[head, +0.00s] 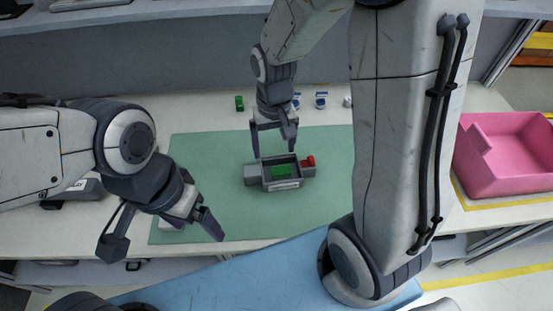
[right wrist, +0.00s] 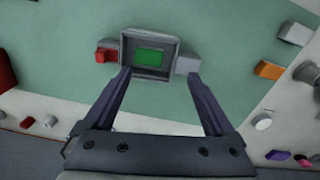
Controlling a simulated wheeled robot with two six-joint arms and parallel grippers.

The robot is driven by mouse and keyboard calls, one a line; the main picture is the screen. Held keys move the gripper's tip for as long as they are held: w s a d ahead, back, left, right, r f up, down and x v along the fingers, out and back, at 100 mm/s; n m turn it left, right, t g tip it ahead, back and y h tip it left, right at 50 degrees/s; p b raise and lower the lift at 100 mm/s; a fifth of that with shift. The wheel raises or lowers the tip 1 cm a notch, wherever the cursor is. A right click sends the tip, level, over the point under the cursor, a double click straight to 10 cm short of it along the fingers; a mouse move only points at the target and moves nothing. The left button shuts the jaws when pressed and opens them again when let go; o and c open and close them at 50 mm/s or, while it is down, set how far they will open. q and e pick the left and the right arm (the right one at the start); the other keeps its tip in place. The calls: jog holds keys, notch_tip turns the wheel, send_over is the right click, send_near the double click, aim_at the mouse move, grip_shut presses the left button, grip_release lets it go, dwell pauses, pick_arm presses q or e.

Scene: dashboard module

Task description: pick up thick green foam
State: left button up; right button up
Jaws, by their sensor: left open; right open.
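A grey dashboard module (head: 265,186) with an open tray lies on the green mat; a flat green foam piece (head: 281,172) lies inside the tray. In the right wrist view the module (right wrist: 125,46) and the green foam in it (right wrist: 152,56) show clearly. A small green block (head: 239,103) stands at the back of the table; I cannot tell which green piece is the thick one. My right gripper (head: 274,150) is open and empty over the module's back edge; its jaws also show in the right wrist view (right wrist: 158,76). My left gripper (head: 165,240) is open near the mat's front-left edge.
A red part (head: 310,161) sits at the module's right end. Small blue-and-white parts (head: 320,100) stand along the table's back. A pink bin (head: 505,160) is at the far right. The mat (head: 215,155) is mostly bare around the module.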

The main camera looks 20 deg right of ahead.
jog(key=m, duration=0.1)
send_over(281, 170)
jog(key=f, duration=0.5)
jog(key=shift+a+f, duration=0.15)
jog(key=shift+a, duration=0.05)
jog(key=shift+d+f+p, duration=0.15)
jog(key=shift+f+p, duration=0.2)
jog(key=shift+f, duration=2.85)
jog(key=c, duration=1.1)
